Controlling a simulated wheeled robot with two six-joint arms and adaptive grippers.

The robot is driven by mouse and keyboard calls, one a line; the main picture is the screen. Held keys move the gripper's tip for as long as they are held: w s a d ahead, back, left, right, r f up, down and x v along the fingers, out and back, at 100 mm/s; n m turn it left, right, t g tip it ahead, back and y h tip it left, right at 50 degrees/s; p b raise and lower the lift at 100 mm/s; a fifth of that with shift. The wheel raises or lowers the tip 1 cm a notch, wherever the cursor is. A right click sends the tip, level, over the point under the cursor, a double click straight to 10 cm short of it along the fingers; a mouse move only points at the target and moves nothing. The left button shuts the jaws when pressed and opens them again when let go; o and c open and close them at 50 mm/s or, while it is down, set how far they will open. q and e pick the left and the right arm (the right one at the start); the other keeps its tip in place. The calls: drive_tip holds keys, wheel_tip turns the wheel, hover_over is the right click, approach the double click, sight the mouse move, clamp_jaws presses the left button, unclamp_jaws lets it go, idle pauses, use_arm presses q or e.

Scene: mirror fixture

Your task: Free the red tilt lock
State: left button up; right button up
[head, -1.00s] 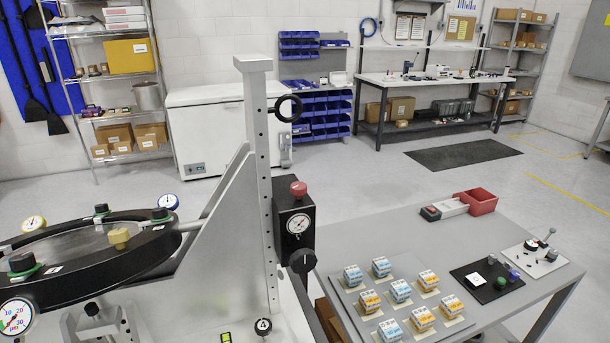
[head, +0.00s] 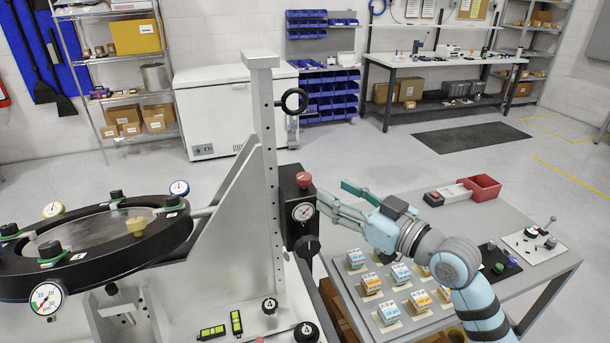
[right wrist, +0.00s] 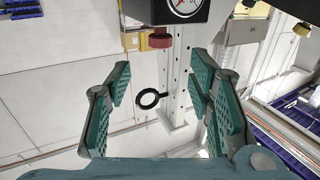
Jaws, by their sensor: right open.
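The red tilt lock is a red knob (head: 303,179) on top of a black box (head: 296,212) with a dial gauge, on the side of the upright grey post (head: 268,150). My right gripper (head: 331,190) is open and empty just right of the box, its fingers pointing toward it. In the right wrist view the scene looks upside down. There the red knob (right wrist: 160,42) shows beyond the fingertips, between the two open fingers (right wrist: 158,85), apart from both. My left gripper is not in view.
A black ring handle (head: 294,101) sticks out from the post above the knob. A black round mirror frame (head: 100,245) with knobs and gauges is at left. A grey table (head: 455,235) with small boxes and a red bin (head: 480,187) stands at right, beneath my right arm.

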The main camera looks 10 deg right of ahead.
sight(304, 175)
drive_tip(key=p+x, duration=0.1)
drive_tip(key=x, duration=0.9)
drive_tip(key=shift+a, duration=0.1)
drive_tip(key=shift+f, duration=0.1)
drive_tip(key=shift+w, duration=0.1)
clamp_jaws()
drive_tip(key=n+g+y+b, duration=0.2)
drive_tip(key=b, duration=0.2)
drive_tip(key=n+g+y+b, duration=0.1)
drive_tip(key=g+y+b, duration=0.1)
drive_tip(key=b, duration=0.2)
drive_tip(key=n+g+y+b, duration=0.2)
drive_tip(key=b, duration=0.2)
drive_tip(key=shift+f+n, duration=0.3)
drive_tip(key=shift+r+n+g+y+b, duration=0.2)
drive_tip(key=shift+n+g+y+b, duration=0.2)
drive_tip(key=shift+n+g+y, duration=0.45)
drive_tip(key=shift+r+n+g+y, duration=0.1)
drive_tip(key=shift+n+g+y, duration=0.35)
drive_tip(key=shift+n+g, duration=0.75)
drive_tip(key=shift+m+g, duration=0.35)
